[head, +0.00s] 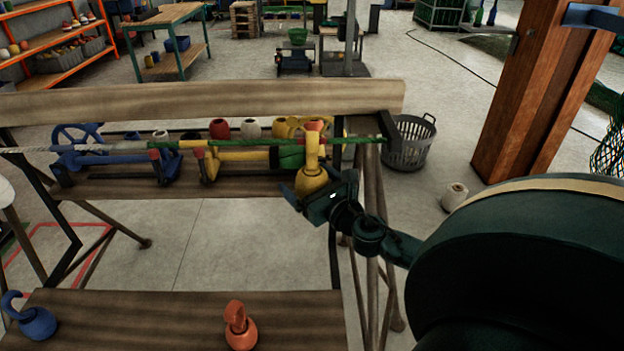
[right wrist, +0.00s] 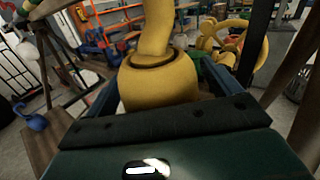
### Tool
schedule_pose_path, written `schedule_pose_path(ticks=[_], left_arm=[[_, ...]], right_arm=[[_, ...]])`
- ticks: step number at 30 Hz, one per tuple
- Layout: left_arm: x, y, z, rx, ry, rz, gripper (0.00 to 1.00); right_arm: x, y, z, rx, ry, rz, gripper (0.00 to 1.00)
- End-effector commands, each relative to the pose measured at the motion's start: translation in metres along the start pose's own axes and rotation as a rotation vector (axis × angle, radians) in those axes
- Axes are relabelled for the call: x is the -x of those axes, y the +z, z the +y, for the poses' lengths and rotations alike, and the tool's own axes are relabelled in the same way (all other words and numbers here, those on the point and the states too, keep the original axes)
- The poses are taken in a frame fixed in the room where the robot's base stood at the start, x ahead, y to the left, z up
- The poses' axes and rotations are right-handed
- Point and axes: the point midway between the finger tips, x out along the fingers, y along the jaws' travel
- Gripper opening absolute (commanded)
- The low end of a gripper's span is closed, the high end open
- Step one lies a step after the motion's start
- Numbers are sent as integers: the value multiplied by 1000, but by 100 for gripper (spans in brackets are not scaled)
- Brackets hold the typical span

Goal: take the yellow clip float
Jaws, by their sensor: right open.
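The yellow clip float (head: 312,181) hangs upright by its hooked neck at the right part of the green rope (head: 350,139) in the head view. Its round body and neck fill the middle of the right wrist view (right wrist: 160,80). My right gripper (head: 308,193) is open, with a finger on either side of the float's body. It also shows in the right wrist view (right wrist: 158,88). I cannot tell whether the fingers touch the float. The float's lower part is hidden behind the gripper. My left gripper is not in view.
An orange float (head: 239,328) and a blue float (head: 36,322) lie on the near wooden plank (head: 150,315). Blue (head: 112,165) and yellow (head: 238,156) clamp-like devices stand along the rope behind. A grey basket (head: 409,145) and a wooden post (head: 540,90) are at the right.

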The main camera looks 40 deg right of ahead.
Motion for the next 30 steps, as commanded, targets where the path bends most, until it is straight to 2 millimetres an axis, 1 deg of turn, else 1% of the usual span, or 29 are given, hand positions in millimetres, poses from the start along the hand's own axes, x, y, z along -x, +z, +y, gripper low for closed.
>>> schedule_pose_path(ticks=[3, 9, 27, 30], left_arm=[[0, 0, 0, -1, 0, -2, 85], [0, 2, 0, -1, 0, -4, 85], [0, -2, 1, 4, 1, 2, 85], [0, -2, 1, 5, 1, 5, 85]], right_arm=[[-5, 0, 0, 0, 0, 1, 89], [-4, 0, 0, 0, 0, 1, 89], [-4, 0, 0, 0, 0, 1, 40], [-4, 0, 0, 0, 0, 0, 40]])
